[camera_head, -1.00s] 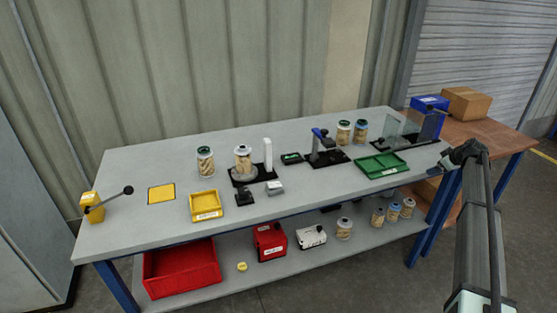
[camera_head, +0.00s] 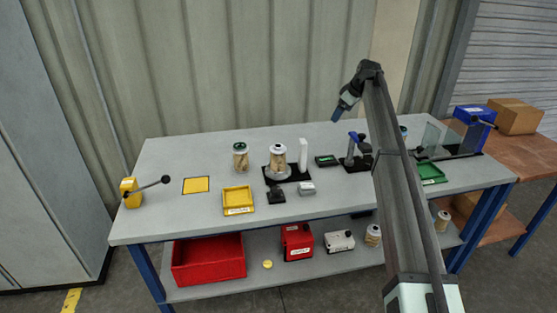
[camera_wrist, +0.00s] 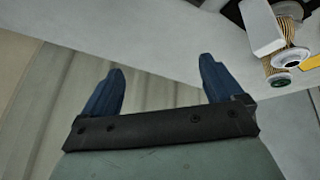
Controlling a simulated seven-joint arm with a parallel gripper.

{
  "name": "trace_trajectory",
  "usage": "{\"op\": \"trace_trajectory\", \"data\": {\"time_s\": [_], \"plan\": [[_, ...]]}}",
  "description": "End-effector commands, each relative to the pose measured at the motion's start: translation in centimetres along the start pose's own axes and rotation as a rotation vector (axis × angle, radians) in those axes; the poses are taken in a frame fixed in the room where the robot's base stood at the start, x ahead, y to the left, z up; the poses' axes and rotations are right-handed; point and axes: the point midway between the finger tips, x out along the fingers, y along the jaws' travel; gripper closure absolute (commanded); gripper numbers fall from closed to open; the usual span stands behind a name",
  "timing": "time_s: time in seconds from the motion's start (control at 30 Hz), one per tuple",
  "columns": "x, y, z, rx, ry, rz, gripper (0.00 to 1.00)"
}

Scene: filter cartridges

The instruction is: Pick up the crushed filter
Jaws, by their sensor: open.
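Several pleated tan filters stand about. One with a green cap (camera_head: 240,157) stands on the bench; another with a white cap (camera_head: 277,158) sits on a round grey holder. On the lower shelf are a filter (camera_head: 373,235) near the white box and another (camera_head: 442,221) farther right. I cannot tell which filter is crushed. In the wrist view, a white-capped filter (camera_wrist: 291,57) and a green cap (camera_wrist: 279,79) show at upper right. My gripper (camera_head: 337,116) is open and empty, raised above the back of the bench; its blue fingers (camera_wrist: 161,66) are apart in the wrist view.
A yellow tray (camera_head: 238,210), a yellow square (camera_head: 196,184) and a lever box (camera_head: 131,192) are at left. A white post (camera_head: 303,153) stands beside the holder. A green tray (camera_head: 432,180) is partly behind my arm. A red bin (camera_head: 208,278) is on the shelf.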

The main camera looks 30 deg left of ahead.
Motion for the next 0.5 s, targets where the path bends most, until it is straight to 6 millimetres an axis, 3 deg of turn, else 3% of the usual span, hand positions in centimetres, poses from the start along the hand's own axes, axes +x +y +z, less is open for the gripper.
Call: {"op": "trace_trajectory", "data": {"time_s": [0.03, 0.2, 0.4, 0.5], "plan": [[0.6, -2.4, -2.2, -0.019, -0.029, -0.027, 0.06], [2.3, -10.4, -6.8, -0.063, -0.173, -0.11, 0.06], [3.2, -18.5, -10.5, -0.098, -0.333, -0.169, 0.06], [3.3, -21.2, -11.6, -0.106, -0.39, -0.182, 0.06]]}}
